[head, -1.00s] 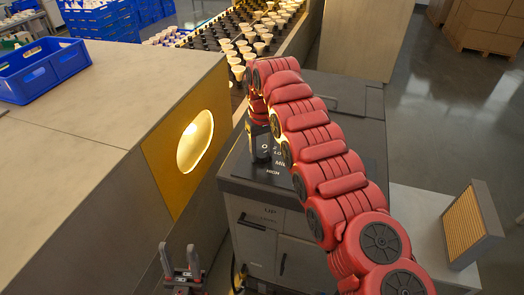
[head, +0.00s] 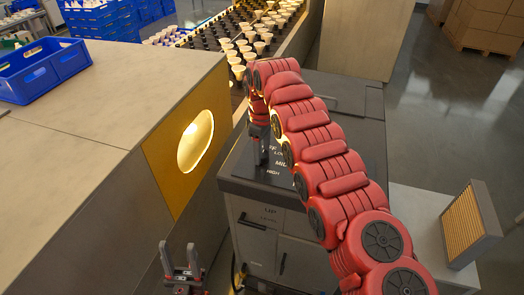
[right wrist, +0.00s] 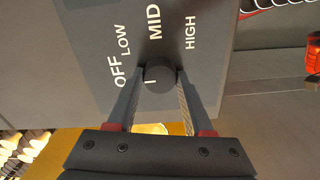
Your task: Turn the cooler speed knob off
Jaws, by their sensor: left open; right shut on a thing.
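The dark round cooler speed knob (right wrist: 160,76) sits on a dark grey panel (right wrist: 95,40) marked OFF, LOW, MID and HIGH in the right wrist view. My right gripper (right wrist: 160,90) has one finger on each side of the knob and is shut on it. A short white mark shows beside the knob; I cannot tell which setting the knob points to. In the head view my right gripper (head: 261,155) reaches down to the cooler's top, hiding the knob and part of the labels. My left gripper (head: 180,262) is open and empty, low in front of the cooler (head: 262,220).
A grey bench with a lit round opening (head: 196,141) stands left of the cooler. A blue crate (head: 42,68) sits on it. A filter-like panel (head: 466,222) stands on a light surface at right.

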